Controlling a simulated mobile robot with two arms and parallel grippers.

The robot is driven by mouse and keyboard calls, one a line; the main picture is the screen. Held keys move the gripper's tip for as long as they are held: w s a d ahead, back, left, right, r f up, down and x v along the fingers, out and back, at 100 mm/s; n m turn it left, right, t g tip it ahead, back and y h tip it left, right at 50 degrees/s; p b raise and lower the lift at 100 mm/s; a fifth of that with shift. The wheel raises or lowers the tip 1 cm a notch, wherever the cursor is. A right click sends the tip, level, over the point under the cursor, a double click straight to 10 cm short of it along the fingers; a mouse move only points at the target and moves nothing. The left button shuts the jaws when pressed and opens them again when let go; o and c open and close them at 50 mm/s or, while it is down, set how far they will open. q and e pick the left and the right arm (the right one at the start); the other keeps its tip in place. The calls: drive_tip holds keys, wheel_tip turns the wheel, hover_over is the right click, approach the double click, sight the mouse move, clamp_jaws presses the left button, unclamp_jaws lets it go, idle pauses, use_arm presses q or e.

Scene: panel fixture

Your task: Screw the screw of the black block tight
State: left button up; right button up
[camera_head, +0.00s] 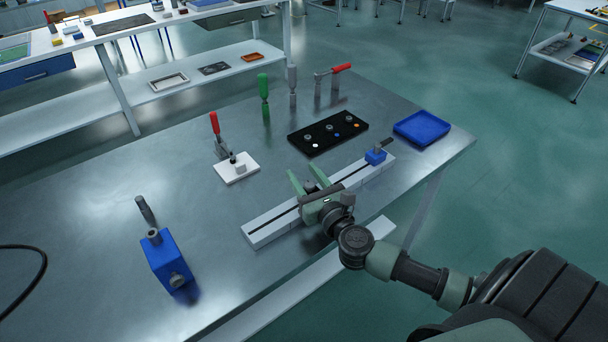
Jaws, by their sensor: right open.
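My right gripper (305,177) reaches in from the right and is open over the middle of the white slotted rail (268,228). A small dark piece (310,186) shows between its two green fingers. It may be the black block or its screw, but the gripper hides most of it, and I cannot tell whether the fingers touch it. A blue block (375,157) with a dark handle sits at the rail's far right end. A flat black panel (328,133) with several round knobs and coloured dots lies behind the rail. My left gripper is not in view.
A blue tray (422,127) lies at the right edge of the table (95,228). A red-handled clamp on a white plate (236,168), a green-handled tool (264,92) and a red-handled clamp (333,76) stand behind. A larger blue block (168,262) stands front left.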

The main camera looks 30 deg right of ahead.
clamp_jaws()
drive_tip(key=shift+h, duration=0.4)
